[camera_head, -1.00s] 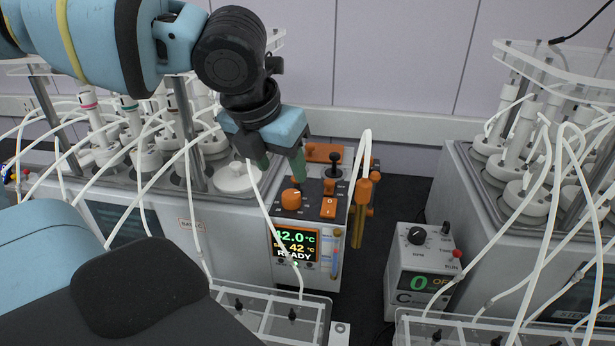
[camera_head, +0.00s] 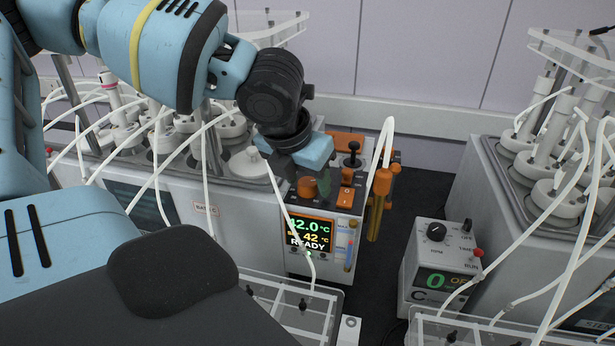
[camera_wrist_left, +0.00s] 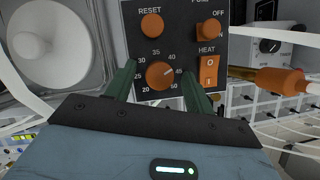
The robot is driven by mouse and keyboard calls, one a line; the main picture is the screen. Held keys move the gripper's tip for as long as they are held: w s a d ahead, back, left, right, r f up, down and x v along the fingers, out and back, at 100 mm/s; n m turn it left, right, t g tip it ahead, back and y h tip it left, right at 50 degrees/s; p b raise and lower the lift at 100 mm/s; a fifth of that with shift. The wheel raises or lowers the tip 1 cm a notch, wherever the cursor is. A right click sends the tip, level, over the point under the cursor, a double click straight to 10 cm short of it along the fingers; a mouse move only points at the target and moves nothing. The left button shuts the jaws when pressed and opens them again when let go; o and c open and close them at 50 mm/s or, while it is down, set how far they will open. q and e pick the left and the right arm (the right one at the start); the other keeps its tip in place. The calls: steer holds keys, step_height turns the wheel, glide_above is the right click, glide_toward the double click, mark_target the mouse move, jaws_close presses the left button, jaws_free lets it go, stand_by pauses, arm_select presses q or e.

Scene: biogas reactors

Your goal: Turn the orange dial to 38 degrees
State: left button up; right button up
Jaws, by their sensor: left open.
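The orange dial (camera_head: 307,187) sits on the dark top panel of the control unit. In the left wrist view the orange dial (camera_wrist_left: 160,75) has a scale from 20 to 50 around it, and its white mark points a little past 40. My left gripper (camera_head: 304,174) is over the panel at the dial, partly hidden by its own wrist. In the left wrist view my left gripper (camera_wrist_left: 160,88) is open, with one green finger on each side of the dial; contact is not visible. The display (camera_head: 310,234) reads 42.0 °C, a second line with 42, and READY.
White tubes (camera_head: 276,190) run close by. A second control box (camera_head: 440,260) stands to the right, with dark free floor between.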

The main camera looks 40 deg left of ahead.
arm_select(q)
steer(key=c, duration=1)
steer(key=shift+o, duration=0.2)
steer(key=shift+n, duration=0.3)
steer(key=n+y, duration=0.1)
steer(key=n, duration=0.2)
steer(key=shift+d+g, duration=0.1)
steer(key=shift+g, duration=0.3)
steer(key=shift+w+n+g+y, duration=0.1)
steer(key=shift+n+g+y, duration=0.2)
steer(key=shift+n+y, duration=0.85)
steer(key=shift+n+h, duration=0.35)
steer(key=shift+n, duration=0.3)
